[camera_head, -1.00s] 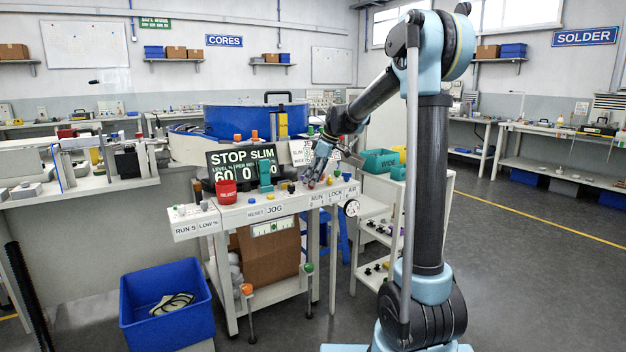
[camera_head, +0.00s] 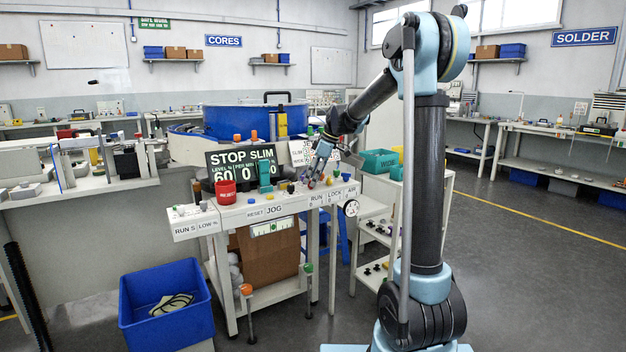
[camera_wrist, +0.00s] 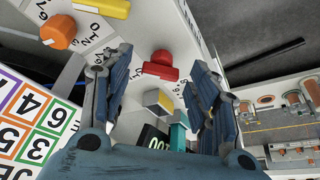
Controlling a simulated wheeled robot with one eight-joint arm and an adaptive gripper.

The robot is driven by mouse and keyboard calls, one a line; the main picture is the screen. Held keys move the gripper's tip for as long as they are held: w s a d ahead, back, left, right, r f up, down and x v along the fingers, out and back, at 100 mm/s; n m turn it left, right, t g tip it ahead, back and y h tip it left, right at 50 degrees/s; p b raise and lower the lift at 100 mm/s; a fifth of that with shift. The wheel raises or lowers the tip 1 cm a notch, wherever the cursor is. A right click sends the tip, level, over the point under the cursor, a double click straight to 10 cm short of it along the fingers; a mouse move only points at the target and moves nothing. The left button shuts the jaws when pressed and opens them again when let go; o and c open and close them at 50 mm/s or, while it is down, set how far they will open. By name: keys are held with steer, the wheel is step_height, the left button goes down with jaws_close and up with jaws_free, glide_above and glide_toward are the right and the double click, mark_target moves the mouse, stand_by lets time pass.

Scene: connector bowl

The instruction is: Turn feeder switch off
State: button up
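The feeder's control panel (camera_head: 263,210) shows in the head view, with RUN, LOCK and AIR labels at its right end. The board above it (camera_head: 241,163) reads STOP SLIM, with 60, 0 and 0. My gripper (camera_head: 315,180) is low over the panel's right part and covers some controls. In the wrist view my gripper (camera_wrist: 160,62) is open, with its fingers wide apart. A red knob (camera_wrist: 161,66) appears between the fingertips, with clear gaps on both sides. An orange knob (camera_wrist: 58,30) and a yellow knob (camera_wrist: 102,7) are left of it. I cannot tell which is the feeder switch.
A red cup (camera_head: 225,192) and a teal clamp-like part (camera_head: 265,176) stand on the panel. A pressure gauge (camera_head: 351,208) hangs at its right end. A teal bin (camera_head: 380,160) is on the shelf cart to the right. A blue crate (camera_head: 166,310) is on the floor.

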steer(key=v, duration=1.2)
steer(key=shift+f, duration=0.1)
steer(key=s+d+f+m+h, duration=0.1)
steer(key=s+d+f+m, duration=0.25)
steer(key=s, duration=0.35)
steer(key=s+d+f+m+t, duration=0.15)
steer(key=s+d, duration=0.25)
steer(key=s, duration=0.4)
steer(key=s+d+f+m+g+h, duration=0.1)
steer(key=s+d+f+m, duration=0.25)
steer(key=s, duration=0.35)
steer(key=s+d+f+m+h, duration=0.1)
steer(key=s+d+f+m, duration=0.2)
steer(key=s+f, duration=0.5)
steer(key=s+d+f+m+h, duration=0.1)
steer(key=s+d+f+m, duration=0.3)
steer(key=s+f, duration=0.5)
steer(key=shift+s+d+f+t, duration=0.3)
steer(key=shift+s+d+t, duration=0.15)
steer(key=shift+s+d, duration=0.15)
